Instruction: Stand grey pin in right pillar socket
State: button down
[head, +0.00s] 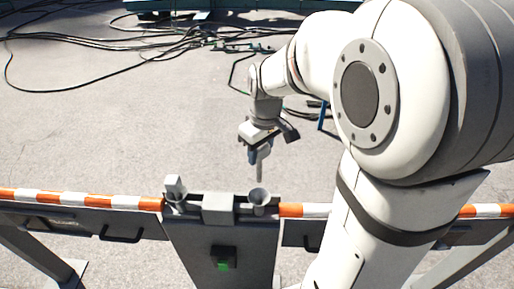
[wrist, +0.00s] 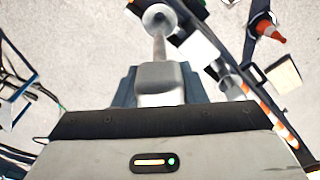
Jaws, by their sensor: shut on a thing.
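The grey pin (head: 259,172) hangs point down and roughly upright from my gripper (head: 260,152), whose jaws are shut on its upper part. The right pillar socket (head: 259,197), a grey funnel-shaped cup, stands at the right of the pillar top. In the head view the pin's lower end shows just above the socket's rim; I cannot tell the exact gap. In the wrist view the pin (wrist: 159,50) runs from between the dark fingers of my gripper (wrist: 158,80) towards the round socket mouth (wrist: 158,17), and its tip overlaps the mouth.
The grey pillar (head: 220,245) carries a middle block (head: 218,208) and a left fitting (head: 174,190). Orange-and-white striped barriers (head: 80,198) run out on both sides. Black cables (head: 110,45) lie on the open ground behind. An orange cone (wrist: 268,30) shows in the wrist view.

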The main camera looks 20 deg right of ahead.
aim_at(259, 182)
jog(key=shift+f+b, duration=4.4)
jog(key=shift+f, duration=1.5)
jog(key=c, duration=0.8)
grip_release()
jog(key=shift+r, duration=0.1)
jog(key=r, duration=0.7)
jog(key=shift+s+d+r, duration=0.15)
jog(key=shift+s+r, duration=0.2)
jog(key=s+m, duration=0.1)
jog(key=s, duration=0.3)
jog(key=s+f+m+t, duration=0.1)
jog(key=s+m, duration=0.1)
jog(key=s, duration=0.3)
jog(key=s+f+m+t, duration=0.1)
jog(key=s+m, duration=0.1)
jog(key=s, duration=0.2)
jog(key=shift+s+a+f+h, duration=0.15)
jog(key=shift+a+f+h, duration=0.05)
jog(key=shift+a+h, duration=0.15)
